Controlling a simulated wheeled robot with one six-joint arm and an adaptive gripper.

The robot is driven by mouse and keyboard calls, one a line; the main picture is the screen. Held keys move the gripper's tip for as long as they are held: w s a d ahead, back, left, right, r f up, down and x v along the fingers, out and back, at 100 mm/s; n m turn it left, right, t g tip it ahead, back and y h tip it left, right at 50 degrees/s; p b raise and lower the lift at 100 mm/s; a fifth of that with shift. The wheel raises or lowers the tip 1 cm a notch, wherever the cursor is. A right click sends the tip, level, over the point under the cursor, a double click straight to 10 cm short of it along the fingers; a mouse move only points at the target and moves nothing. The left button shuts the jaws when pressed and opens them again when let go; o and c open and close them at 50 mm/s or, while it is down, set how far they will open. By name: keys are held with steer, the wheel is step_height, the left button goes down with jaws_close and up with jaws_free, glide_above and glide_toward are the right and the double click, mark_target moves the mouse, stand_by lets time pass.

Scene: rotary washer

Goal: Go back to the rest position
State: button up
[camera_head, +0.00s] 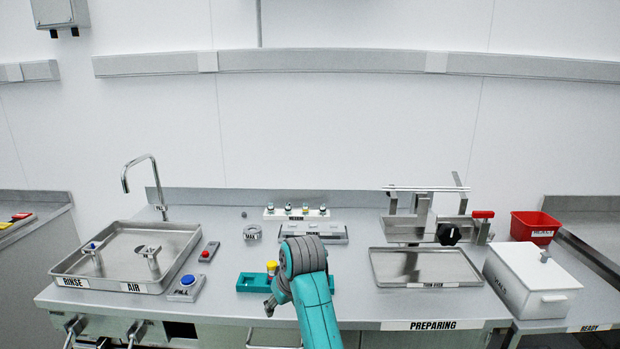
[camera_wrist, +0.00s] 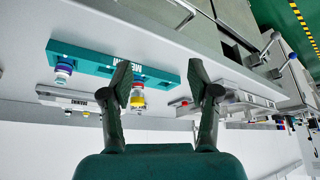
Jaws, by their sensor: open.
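My arm reaches over the counter in the head view, and my gripper (camera_head: 270,305) shows small and dark, partly hidden by my wrist. In the wrist view my gripper (camera_wrist: 160,82) is open, its two fingers wide apart with nothing held. A teal holder (camera_head: 251,282) lies in front of it on the counter; it also shows in the wrist view (camera_wrist: 100,62). A yellow-capped vial (camera_head: 271,267) stands at the holder; it shows between the fingers, apart from them, in the wrist view (camera_wrist: 137,99). My arm hides the holder's right part in the head view.
A sink tray (camera_head: 185,235) marked RINSE and AIR is at left, with the blue FILL button (camera_head: 187,280) beside it. A metal tray (camera_head: 425,266), white lidded box (camera_head: 533,277) and red bin (camera_head: 534,226) are at right. A grey rack (camera_head: 313,232) and white rack (camera_head: 297,213) stand behind.

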steer(key=s+d+f+m+t, duration=0.1)
steer(key=s+d+f, duration=0.1)
steer(key=f, duration=0.4)
steer(key=s+d+f, duration=0.1)
steer(key=d+f, duration=0.1)
steer(key=f, duration=0.4)
steer(key=s+d+f+m+t, duration=0.1)
steer(key=s+d+f+t, duration=0.1)
steer(key=s+d+f, duration=0.55)
steer(key=s+d+f+m+t, duration=0.15)
steer(key=s+d+f, duration=0.35)
steer(key=s+f, duration=0.6)
steer(key=s+d+r+t+h, duration=0.1)
steer(key=s+d, duration=0.1)
steer(key=s, duration=0.4)
steer(key=s+d+r+t, duration=0.1)
steer(key=s+d+r, duration=0.1)
steer(key=s, duration=0.5)
steer(key=s+d+r+m+t+h, duration=0.1)
steer(key=s+d+r+t, duration=0.1)
steer(key=s+r, duration=0.7)
steer(key=s+d+r+m+t, duration=0.2)
steer(key=s+r, duration=0.7)
steer(key=s, duration=0.5)
steer(key=shift+s+d+h, duration=0.3)
steer(key=shift+h, duration=0.1)
